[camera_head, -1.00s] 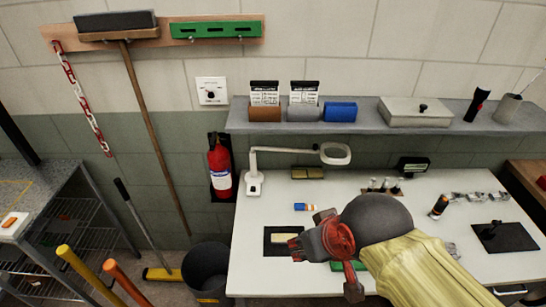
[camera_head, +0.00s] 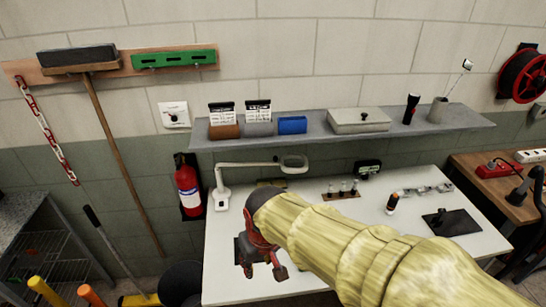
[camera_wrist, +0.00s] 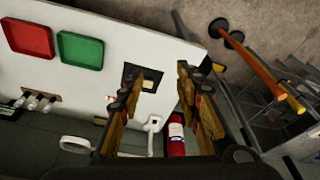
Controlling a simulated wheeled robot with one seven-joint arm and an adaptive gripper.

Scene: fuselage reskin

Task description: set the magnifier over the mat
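The magnifier is a white lamp-like stand; its base (camera_head: 221,198) is at the table's back left, its arm reaching right to a framed lens (camera_head: 294,164). In the wrist view the lens (camera_wrist: 75,145) and base (camera_wrist: 155,124) show below the table edge. A dark mat (camera_head: 239,250) lies at the table's left front, partly hidden by my gripper (camera_head: 262,270). In the wrist view the mat (camera_wrist: 131,74) carries a small pale block. My gripper (camera_wrist: 160,76) is open and empty, above the table near the mat, apart from the magnifier.
Red (camera_wrist: 28,39) and green (camera_wrist: 81,51) trays lie on the white table. A fire extinguisher (camera_head: 188,187) hangs left of the table. A shelf (camera_head: 350,127) runs above it.

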